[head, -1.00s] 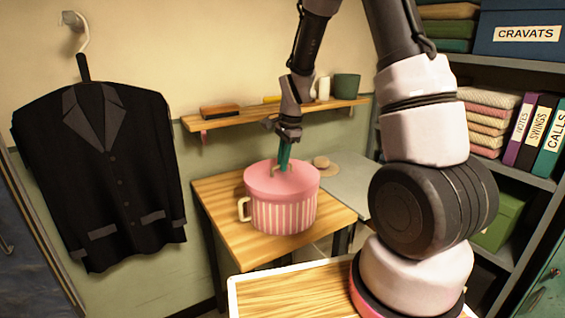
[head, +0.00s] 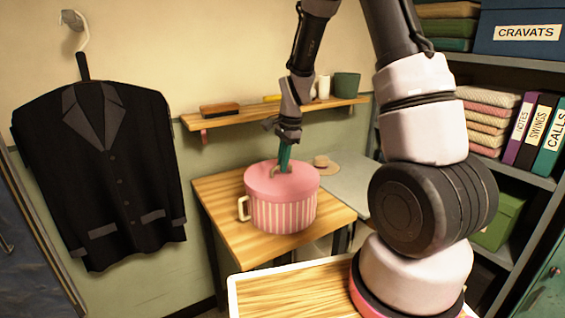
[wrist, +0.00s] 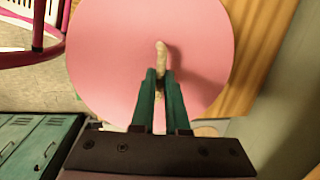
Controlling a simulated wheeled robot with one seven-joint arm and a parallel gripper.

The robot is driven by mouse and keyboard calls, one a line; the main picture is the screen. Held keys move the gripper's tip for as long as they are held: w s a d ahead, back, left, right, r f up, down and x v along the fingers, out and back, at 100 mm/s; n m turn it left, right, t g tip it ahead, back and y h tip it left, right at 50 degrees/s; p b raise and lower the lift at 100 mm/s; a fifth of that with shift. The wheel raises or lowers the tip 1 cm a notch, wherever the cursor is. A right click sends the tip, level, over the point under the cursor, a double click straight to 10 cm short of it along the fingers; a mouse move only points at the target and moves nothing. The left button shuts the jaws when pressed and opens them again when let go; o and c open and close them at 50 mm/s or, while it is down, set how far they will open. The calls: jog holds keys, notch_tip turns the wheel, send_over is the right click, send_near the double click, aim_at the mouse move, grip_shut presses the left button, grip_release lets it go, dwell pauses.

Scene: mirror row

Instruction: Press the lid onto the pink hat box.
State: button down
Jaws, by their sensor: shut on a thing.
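The pink hat box (head: 285,214), striped pink and white with a cream side handle, stands upright on a small wooden table. Its plain pink lid (head: 262,182) sits over the box top and looks about level. I cannot tell from here whether it is fully seated. My gripper (head: 284,166) points down from above, its teal fingers shut on the lid's cream loop handle (head: 274,170). In the wrist view, the round lid (wrist: 110,50) fills the middle, with the handle (wrist: 161,50) between the fingertips (wrist: 160,76). The lid hides the box there.
The wooden table (head: 222,190) has some bare top around the box. A grey surface (head: 350,180) with a straw hat (head: 323,162) lies behind right. A wall shelf (head: 225,117) with small items runs behind my arm. A black jacket (head: 100,180) hangs left; shelving stands right.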

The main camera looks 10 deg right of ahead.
jog(key=shift+f, duration=0.1)
dwell(0.6)
jog(key=shift+c, duration=1.8)
grip_release()
jog(key=shift+r, duration=4)
